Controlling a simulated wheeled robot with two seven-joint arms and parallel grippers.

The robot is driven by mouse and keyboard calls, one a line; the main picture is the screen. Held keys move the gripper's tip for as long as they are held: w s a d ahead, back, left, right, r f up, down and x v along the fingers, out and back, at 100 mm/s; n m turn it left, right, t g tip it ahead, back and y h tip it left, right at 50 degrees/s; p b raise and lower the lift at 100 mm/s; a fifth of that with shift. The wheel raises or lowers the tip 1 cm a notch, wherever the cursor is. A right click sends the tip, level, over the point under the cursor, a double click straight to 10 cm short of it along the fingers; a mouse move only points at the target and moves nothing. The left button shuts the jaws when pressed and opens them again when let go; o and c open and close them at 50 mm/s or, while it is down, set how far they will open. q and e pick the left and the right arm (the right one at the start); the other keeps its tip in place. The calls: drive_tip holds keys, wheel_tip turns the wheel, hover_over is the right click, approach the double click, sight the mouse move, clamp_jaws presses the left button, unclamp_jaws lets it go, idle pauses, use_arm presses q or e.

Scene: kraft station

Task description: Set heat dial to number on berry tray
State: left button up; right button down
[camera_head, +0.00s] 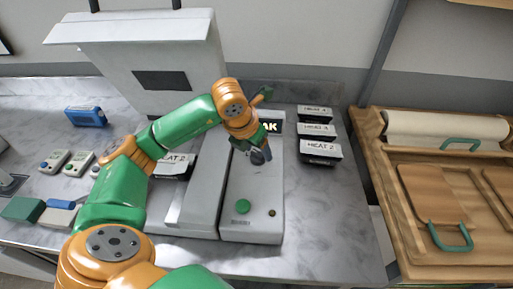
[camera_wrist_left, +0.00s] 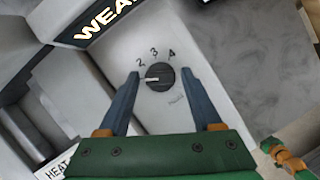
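The heat dial (camera_wrist_left: 160,77) is a dark round knob on a white machine (camera_head: 240,200). Its white pointer mark faces left in the left wrist view, with 2, 3 and 4 printed around its upper side. My left gripper (camera_wrist_left: 160,75) is open, with one blue-grey finger on each side of the dial; I cannot tell whether they touch it. In the head view the left gripper (camera_head: 262,151) covers most of the dial. A black tray labelled HEAT 2 (camera_head: 172,170) lies left of the machine, partly behind my arm. Its contents are not visible. My right gripper is not in view.
Several black trays with white HEAT labels (camera_head: 320,150) stand in a row right of the machine. A blue box (camera_head: 86,117) sits at the left. A wooden rack (camera_head: 440,200) stands at the right.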

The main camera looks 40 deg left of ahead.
use_arm(q)
clamp_jaws()
drive_tip(key=shift+a+f+m+h+b, duration=0.1)
drive_tip(key=shift+m+h+b, duration=0.2)
drive_tip(key=shift+m+b, duration=0.3)
drive_tip(key=shift+m+h, duration=0.3)
drive_tip(key=shift+m, duration=0.5)
drive_tip(key=shift+m+h+b, duration=0.35)
drive_tip(key=shift+m+h, duration=0.05)
drive_tip(key=shift+m, duration=0.7)
drive_tip(key=shift+w+a+m+g+h, duration=0.1)
drive_tip(key=shift+m+g+h, duration=0.3)
drive_tip(key=shift+m, duration=1.1)
